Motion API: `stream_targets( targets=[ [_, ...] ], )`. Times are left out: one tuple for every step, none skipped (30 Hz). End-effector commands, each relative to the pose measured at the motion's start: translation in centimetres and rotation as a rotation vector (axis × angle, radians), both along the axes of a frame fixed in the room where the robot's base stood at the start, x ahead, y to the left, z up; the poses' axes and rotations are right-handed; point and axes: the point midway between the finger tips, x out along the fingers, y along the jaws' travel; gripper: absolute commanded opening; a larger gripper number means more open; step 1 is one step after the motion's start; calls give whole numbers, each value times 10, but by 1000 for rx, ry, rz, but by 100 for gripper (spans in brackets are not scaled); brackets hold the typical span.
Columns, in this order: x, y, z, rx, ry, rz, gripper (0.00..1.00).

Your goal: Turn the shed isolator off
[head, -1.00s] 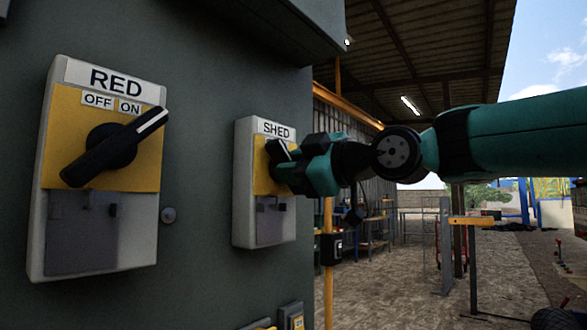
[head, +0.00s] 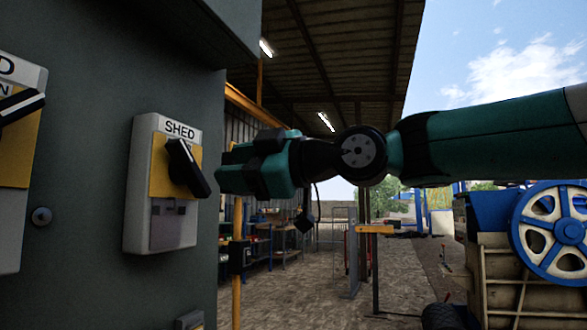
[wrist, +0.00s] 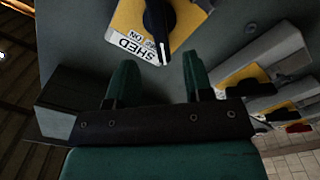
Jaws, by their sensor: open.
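The SHED isolator (head: 138,210) is a white box with a yellow plate on the grey cabinet. Its black rotary handle (head: 188,170) slants from upper left to lower right, with the white-marked end at the upper left. In the wrist view the labels are upside down; ON is readable, and the handle's marked end (wrist: 158,25) lies at the OFF side, partly covering that label. My gripper (head: 219,180) is just right of the handle, apart from it. In the wrist view my gripper (wrist: 160,72) is open and empty, its fingers short of the handle.
The RED isolator (head: 14,175) is cut off at the left edge, its handle slanting toward upper right. A yellow post (head: 238,275) stands beyond the cabinet. A blue-wheeled machine (head: 520,240) is at the right.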

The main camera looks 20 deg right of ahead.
Motion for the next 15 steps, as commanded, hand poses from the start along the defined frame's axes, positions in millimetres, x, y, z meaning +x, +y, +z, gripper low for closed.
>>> stream_targets(
  targets=[
    [-8, -13, -1, 0, -1, -8, 47],
    [-13, -20, -1, 0, -3, -8, 47],
    [-19, -27, -1, -1, -2, -8, 47],
    [-24, -33, -1, -1, -2, -8, 47],
    [-27, -38, -1, -1, -2, -8, 47],
    [-33, -45, -1, -2, -1, -8, 47],
    [-36, -49, -1, -2, -1, -7, 47],
    [-40, -53, -1, -2, -1, -6, 47],
    [-43, -57, -1, -2, 0, -6, 47],
    [-45, -60, -1, -1, 0, -5, 47],
    [-47, -62, -1, -1, 1, -4, 47],
    [-49, -65, -1, -1, 1, -4, 47],
    [-51, -67, -1, 0, 2, -3, 47],
    [-52, -68, -1, -1, 2, -2, 47],
    [-54, -69, -1, 0, 2, -1, 47]
  ],
)
